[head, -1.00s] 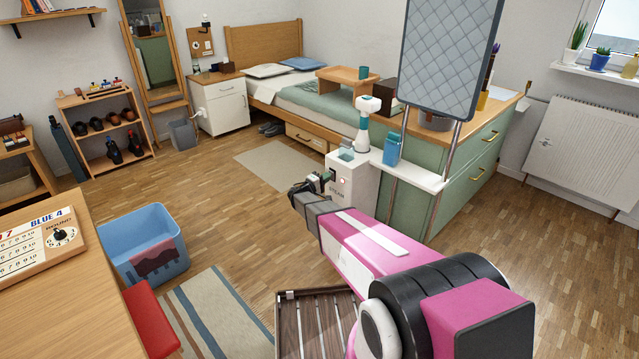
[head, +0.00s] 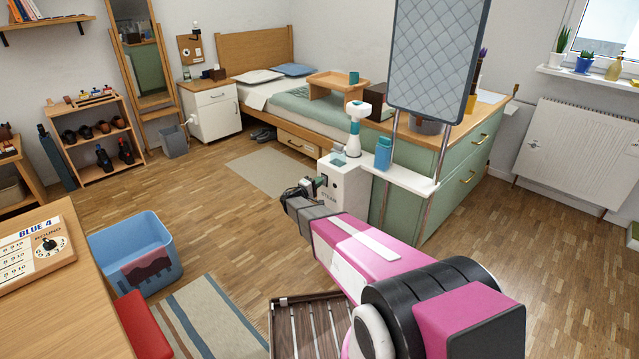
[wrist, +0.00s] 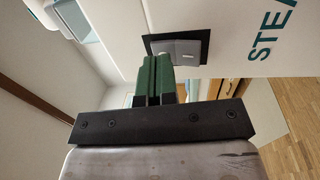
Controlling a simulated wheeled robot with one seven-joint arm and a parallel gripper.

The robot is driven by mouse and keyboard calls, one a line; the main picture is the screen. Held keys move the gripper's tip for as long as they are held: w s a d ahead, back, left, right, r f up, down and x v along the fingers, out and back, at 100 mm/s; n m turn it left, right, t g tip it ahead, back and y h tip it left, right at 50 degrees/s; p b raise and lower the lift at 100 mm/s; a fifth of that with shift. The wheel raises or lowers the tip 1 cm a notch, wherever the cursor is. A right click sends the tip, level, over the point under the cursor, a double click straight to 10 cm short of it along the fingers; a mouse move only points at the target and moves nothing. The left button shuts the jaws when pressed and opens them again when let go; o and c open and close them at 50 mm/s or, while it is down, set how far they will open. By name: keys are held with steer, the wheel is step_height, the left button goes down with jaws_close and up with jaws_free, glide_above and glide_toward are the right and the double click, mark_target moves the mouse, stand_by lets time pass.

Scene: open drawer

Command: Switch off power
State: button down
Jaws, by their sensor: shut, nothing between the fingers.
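The white garment steamer (head: 350,184) stands at the near end of the green drawer unit, below its ironing panel. No lit lamp shows on its face. In the wrist view its white body (wrist: 225,22) carries green lettering and a grey rocker switch (wrist: 182,50) in a black frame. My gripper (head: 317,185) is beside the steamer's left side in the head view. In the wrist view the green fingertips of my gripper (wrist: 153,62) are together and empty, at the edge of the switch frame. I cannot tell whether they touch it.
A quilted panel (head: 433,55) on metal poles rises over a white shelf (head: 405,179) with a blue bottle (head: 383,153). The green drawer unit (head: 455,190) is close on the right. A slatted wooden rack (head: 312,330) lies below my arm. Floor left of the steamer is clear.

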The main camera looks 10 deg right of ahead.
steer(key=r+v, duration=0.3)
steer(key=v, duration=0.9)
steer(key=shift+s+a, duration=0.3)
steer(key=shift+a, duration=0.1)
steer(key=s+d+m+g+y, duration=0.5)
steer(key=s+d+g, duration=0.4)
steer(key=s+d, duration=0.55)
steer(key=s+a+r+m+g+y, duration=0.1)
steer(key=s+a+y, duration=0.1)
steer(key=s+y, duration=0.3)
steer(key=s+a+r+m+g+y, duration=0.1)
steer(key=s+y, duration=0.4)
steer(key=s, duration=0.6)
steer(key=shift+a+r+y, duration=0.3)
steer(key=shift+a+r, duration=0.2)
steer(key=shift+a, duration=0.15)
